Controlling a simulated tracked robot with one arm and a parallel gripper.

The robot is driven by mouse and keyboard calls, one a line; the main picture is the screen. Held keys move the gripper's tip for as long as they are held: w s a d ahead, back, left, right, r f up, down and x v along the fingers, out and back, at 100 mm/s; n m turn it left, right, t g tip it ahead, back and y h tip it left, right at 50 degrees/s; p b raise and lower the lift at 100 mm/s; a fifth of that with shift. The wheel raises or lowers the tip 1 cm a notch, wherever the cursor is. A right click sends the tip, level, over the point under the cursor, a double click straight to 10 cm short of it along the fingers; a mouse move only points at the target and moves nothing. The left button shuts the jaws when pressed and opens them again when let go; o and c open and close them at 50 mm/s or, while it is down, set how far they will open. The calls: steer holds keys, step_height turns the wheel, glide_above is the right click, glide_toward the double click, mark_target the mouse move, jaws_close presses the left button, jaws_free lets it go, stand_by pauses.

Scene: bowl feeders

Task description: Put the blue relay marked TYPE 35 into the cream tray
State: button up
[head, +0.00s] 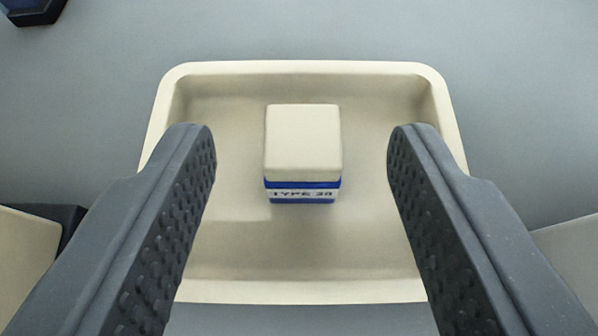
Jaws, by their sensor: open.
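A relay (302,152) with a cream top and a blue lower body stands upright in the middle of the cream tray (300,69). Its white label reads TYPE and two digits that are too blurred to read surely. My gripper (301,145) is open, with one dark finger on each side of the relay. Both fingers are well apart from the relay and reach over the tray's left and right sides. They hide parts of the tray's side rims.
A dark blue object (33,10) is cut off at the upper left corner. A cream-topped dark thing (28,255) shows at the left edge, and a pale grey one (570,258) at the right edge. The grey surface behind the tray is mostly clear.

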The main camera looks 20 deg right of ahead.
steer(key=p+v, duration=0.1)
steer(key=v, duration=0.5)
steer(key=shift+s, duration=0.15)
